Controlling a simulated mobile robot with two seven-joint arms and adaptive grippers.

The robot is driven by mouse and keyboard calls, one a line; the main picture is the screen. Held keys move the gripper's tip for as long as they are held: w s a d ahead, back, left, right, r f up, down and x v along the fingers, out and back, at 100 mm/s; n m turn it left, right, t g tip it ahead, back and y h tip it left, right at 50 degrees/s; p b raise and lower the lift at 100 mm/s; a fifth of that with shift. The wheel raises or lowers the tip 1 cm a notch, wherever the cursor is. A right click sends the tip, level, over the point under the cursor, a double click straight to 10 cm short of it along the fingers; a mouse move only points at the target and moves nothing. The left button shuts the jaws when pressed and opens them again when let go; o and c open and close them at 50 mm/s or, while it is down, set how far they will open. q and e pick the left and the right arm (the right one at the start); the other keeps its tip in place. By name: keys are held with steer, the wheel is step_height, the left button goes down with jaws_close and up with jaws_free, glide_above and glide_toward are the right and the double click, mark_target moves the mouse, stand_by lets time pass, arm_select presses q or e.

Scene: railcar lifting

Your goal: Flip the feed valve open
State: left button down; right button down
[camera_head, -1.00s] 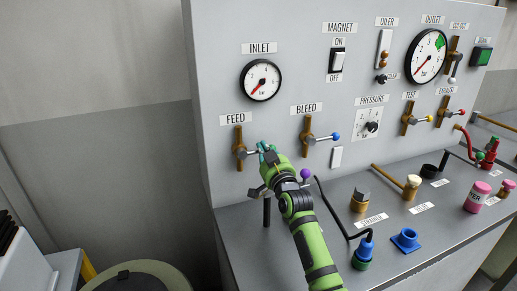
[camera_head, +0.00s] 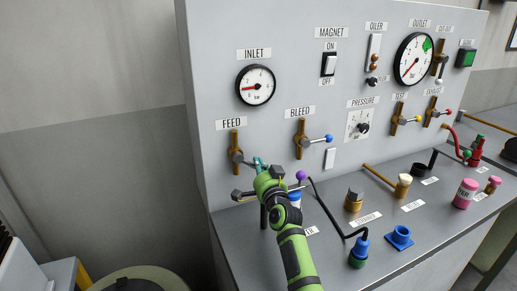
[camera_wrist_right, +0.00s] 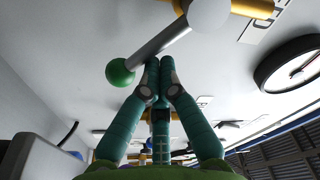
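The feed valve (camera_head: 236,148) is a brass fitting under the FEED label on the grey panel, with a silver lever pointing right and slightly down. In the right wrist view the lever (camera_wrist_right: 160,42) runs diagonally and ends in a green knob (camera_wrist_right: 120,72). My right gripper (camera_head: 260,165) is at the lever's outer end, partly hiding it and its knob. In the wrist view its teal fingertips (camera_wrist_right: 160,64) are together against or just beside the lever; exact contact is unclear. The lever does not clearly pass between them. My left gripper is out of view.
The bleed valve (camera_head: 304,140) with a blue-knobbed lever is close on the right. The inlet gauge (camera_head: 256,85) is above. A purple knob (camera_head: 300,175), a black hose (camera_head: 325,208) and a blue fitting (camera_head: 399,237) are on or over the bench. Bare wall lies left of the panel.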

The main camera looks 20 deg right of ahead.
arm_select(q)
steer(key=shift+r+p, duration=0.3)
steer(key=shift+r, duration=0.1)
arm_select(e)
steer(key=shift+a+f+m, duration=0.25)
steer(key=shift+f+m, duration=0.05)
steer(key=shift+m, duration=0.4)
steer(key=shift+a+f+m, duration=0.2)
steer(key=shift+f+m, duration=0.1)
steer(key=shift+m, duration=0.4)
